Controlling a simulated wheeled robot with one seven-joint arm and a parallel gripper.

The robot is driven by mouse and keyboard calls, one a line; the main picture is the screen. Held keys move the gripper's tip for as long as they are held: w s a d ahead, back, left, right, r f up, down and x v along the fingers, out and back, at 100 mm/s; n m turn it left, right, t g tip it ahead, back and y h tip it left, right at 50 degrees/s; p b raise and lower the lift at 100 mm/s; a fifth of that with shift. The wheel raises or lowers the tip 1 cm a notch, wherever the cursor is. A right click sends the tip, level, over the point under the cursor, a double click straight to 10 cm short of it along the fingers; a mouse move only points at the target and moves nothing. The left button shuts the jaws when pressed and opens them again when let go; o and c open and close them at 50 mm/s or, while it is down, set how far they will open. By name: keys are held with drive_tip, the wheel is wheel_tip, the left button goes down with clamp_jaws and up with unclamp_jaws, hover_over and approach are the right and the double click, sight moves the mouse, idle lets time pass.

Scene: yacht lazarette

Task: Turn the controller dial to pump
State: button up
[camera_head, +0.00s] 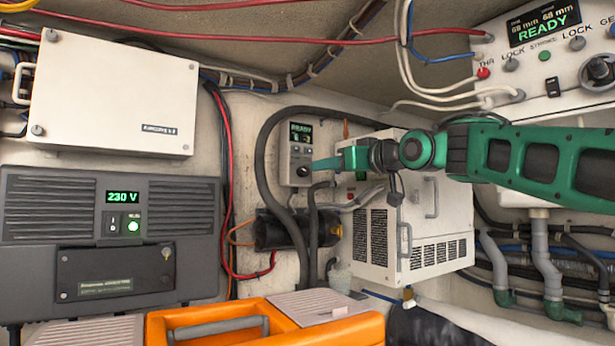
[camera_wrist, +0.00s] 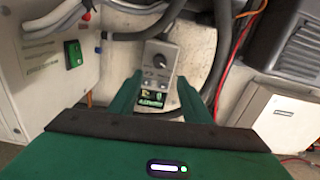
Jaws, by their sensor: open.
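The controller (camera_head: 300,138) is a small pale box on the back wall with a lit screen reading READY. Its dark round dial (camera_head: 303,172) sits low on its face, below some small buttons. In the wrist view the controller (camera_wrist: 158,82) appears upside down, with the dial (camera_wrist: 158,61) clear of my fingers. My gripper (camera_head: 318,164) reaches in from the right, close to the dial's right side. In the wrist view my gripper (camera_wrist: 159,79) is open and empty, one finger on each side of the controller. I cannot tell which setting the dial points to.
A white vented box (camera_head: 385,262) stands just right of and below the controller. A thick black hose (camera_head: 262,165) curves around the controller's left. A grey 230 V unit (camera_head: 110,235) and an orange toolbox (camera_head: 265,325) are to the left and front.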

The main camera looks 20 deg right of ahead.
sight(306, 171)
drive_tip(key=x, duration=0.9)
drive_tip(key=shift+w+f, duration=0.15)
drive_tip(key=shift+w, duration=0.15)
drive_tip(key=shift+c, duration=0.2)
drive_tip(key=c, duration=1)
drive_tip(key=shift+a, duration=0.2)
drive_tip(key=shift+d, duration=0.15)
